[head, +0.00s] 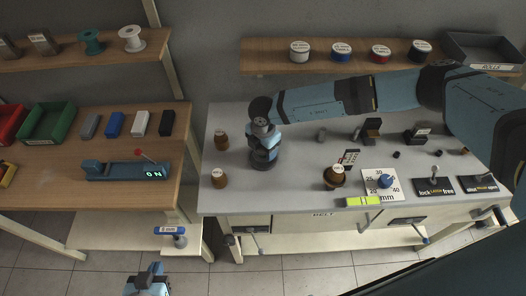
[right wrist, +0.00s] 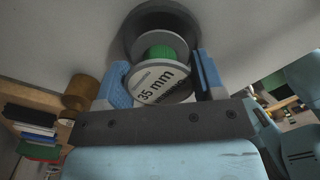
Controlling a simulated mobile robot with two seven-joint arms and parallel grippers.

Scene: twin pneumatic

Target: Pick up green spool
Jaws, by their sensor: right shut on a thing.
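The green spool (right wrist: 158,55), with a green middle and a pale end disc labelled 35 mm, is between the blue fingers of my right gripper (right wrist: 160,88) in the right wrist view. A dark round part shows just beyond it. In the head view my right gripper (head: 264,150) is over the left part of the grey bench, and the spool cannot be made out there. My left gripper (head: 150,272) is at the bottom, low in front of the wooden table, apart from any object; its finger gap is unclear.
Brown pieces (head: 219,178) stand on the grey bench (head: 300,190) close to my right gripper. Labelled spools (head: 342,48) stand on the back shelf beside a dark tray (head: 480,50). A teal reel (head: 92,42) stands on the left shelf. The bench's front left is mostly clear.

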